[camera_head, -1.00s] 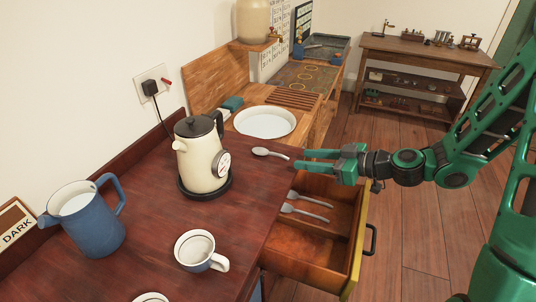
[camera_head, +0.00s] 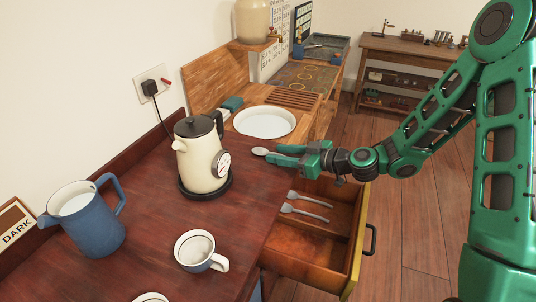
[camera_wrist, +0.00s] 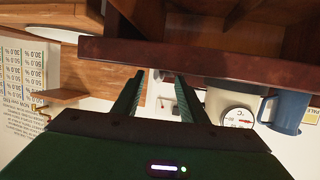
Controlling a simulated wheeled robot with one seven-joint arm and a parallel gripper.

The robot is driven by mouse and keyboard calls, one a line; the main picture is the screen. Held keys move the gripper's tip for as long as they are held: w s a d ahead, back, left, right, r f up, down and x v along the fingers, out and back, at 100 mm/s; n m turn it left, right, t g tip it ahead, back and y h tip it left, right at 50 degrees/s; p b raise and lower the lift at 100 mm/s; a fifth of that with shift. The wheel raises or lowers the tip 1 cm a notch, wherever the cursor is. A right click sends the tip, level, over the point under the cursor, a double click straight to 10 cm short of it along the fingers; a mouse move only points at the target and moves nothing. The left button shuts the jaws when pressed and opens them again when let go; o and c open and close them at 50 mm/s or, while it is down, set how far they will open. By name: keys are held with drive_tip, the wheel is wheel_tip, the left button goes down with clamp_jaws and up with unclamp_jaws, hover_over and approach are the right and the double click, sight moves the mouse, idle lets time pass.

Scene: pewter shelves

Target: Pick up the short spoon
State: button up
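The short spoon (camera_head: 260,151) is pale and lies flat on the dark red-brown countertop (camera_head: 150,217), near its right edge behind the drawer. Its bowl points left and its handle runs right toward my fingers. My green gripper (camera_head: 276,155) reaches in from the right, fingers level and pointing left, with the tips beside the spoon's handle. The fingers partly hide the handle. Whether the fingers touch the handle is unclear.
A cream kettle (camera_head: 201,158) stands left of the spoon. A blue jug (camera_head: 95,225) and a white mug (camera_head: 194,249) are nearer. An open drawer (camera_head: 315,262) with two forks (camera_head: 308,198) lies below my gripper. A white basin (camera_head: 265,122) sits behind.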

drive_tip(key=shift+w+a+f, duration=0.15)
drive_tip(key=shift+w+a, duration=0.1)
drive_tip(key=shift+a, duration=0.1)
clamp_jaws()
